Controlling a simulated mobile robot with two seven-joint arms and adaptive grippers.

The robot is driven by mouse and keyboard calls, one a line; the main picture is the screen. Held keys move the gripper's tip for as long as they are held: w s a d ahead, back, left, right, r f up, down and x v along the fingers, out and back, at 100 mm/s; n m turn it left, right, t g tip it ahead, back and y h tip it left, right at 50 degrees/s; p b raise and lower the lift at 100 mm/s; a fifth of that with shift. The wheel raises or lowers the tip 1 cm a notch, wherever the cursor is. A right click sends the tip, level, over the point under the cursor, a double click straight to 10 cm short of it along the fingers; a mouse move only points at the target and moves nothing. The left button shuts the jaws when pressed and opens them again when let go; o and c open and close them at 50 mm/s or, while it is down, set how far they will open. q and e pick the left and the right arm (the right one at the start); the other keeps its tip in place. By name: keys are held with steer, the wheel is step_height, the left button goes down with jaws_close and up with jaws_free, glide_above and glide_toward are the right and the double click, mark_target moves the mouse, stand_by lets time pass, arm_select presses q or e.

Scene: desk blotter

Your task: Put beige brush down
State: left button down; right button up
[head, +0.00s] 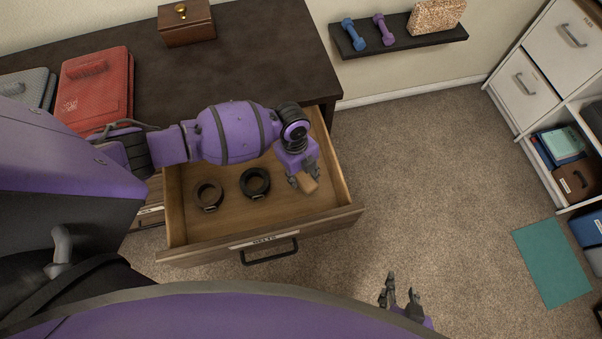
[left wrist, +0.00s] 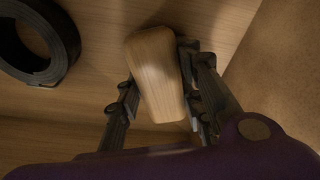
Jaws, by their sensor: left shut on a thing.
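The beige brush (head: 308,183) is a light wooden block in my left gripper (head: 304,180), over the right part of the open drawer (head: 230,226). In the left wrist view the brush (left wrist: 155,72) sits tilted between the two fingers of my left gripper (left wrist: 158,95), which is shut on it. The drawer floor is behind it; I cannot tell whether the brush touches the floor. My right gripper (head: 401,293) is at the bottom of the head view, over the carpet, with its fingers apart and nothing between them.
A wall shelf (head: 400,42) holds dumbbells. A teal mat (head: 552,262) lies on the carpet at right.

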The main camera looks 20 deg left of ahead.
arm_select(q)
steer(key=shift+f, duration=0.2)
steer(key=c, duration=1.2)
jaws_free()
steer(key=shift+r, duration=0.45)
step_height(320, 180, up, 12)
steer(key=a+p, duration=0.1)
steer(key=shift+w+a+f, duration=0.25)
steer(key=shift+w, duration=0.2)
